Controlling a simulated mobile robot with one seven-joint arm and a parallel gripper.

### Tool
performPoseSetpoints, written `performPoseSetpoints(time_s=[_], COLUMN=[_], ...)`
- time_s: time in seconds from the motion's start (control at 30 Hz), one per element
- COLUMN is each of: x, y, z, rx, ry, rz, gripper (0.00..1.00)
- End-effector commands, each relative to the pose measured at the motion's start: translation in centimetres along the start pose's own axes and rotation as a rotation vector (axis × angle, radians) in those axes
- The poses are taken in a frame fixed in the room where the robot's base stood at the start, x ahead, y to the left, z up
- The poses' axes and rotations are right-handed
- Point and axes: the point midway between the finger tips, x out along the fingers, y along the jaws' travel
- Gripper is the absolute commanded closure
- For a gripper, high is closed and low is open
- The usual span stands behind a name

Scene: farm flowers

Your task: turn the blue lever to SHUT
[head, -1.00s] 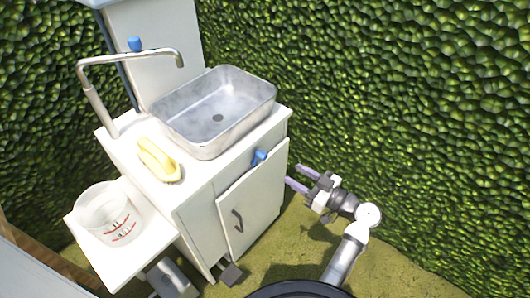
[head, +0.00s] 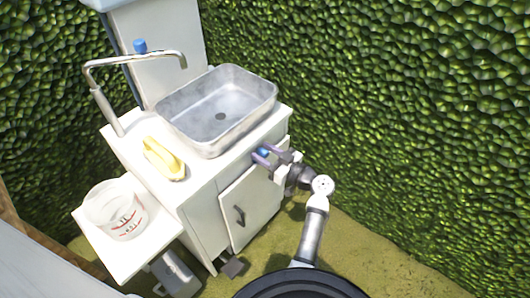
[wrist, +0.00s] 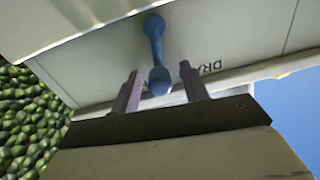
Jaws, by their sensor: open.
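The blue lever (head: 263,152) is on the front of the white sink cabinet, under the counter edge. In the wrist view the blue lever (wrist: 155,45) has a round base on the white panel and a rounded free end. My gripper (head: 264,153) is at the cabinet front, and in the wrist view its two fingers stand apart, one on each side of the lever's free end. I see a gap on both sides.
A metal sink (head: 220,108), a faucet (head: 120,60) and a yellow sponge-like object (head: 163,158) are on the counter. A clear bucket (head: 115,208) stands on a lower white shelf at left. A cabinet door with a dark handle (head: 239,216) is below the lever. A green hedge (head: 420,110) stands behind.

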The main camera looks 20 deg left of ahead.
Motion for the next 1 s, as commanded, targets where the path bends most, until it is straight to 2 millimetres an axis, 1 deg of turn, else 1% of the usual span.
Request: performPoseSetpoints(time_s=[0.07, 0.3, 0.4, 0.57, 0.73, 0.9, 1.0], x=[0.0, 0.0, -0.1, -0.1, -0.1, -0.1, -0.2], y=[0.0, 0.0, 0.0, 0.2, 0.9, 1.7, 1.9], z=[0.0, 0.0, 0.0, 0.3, 0.8, 0.9, 0.9], rx=[0.000, 0.000, 0.000, 0.032, 0.170, 0.327, 0.392], ry=[0.000, 0.000, 0.000, 0.002, 0.009, 0.015, 0.017], rz=[0.000, 0.000, 0.000, 0.000, -0.001, 0.000, 0.000], gripper=[0.57, 0.88, 1.00, 1.00, 1.00, 1.00, 1.00])
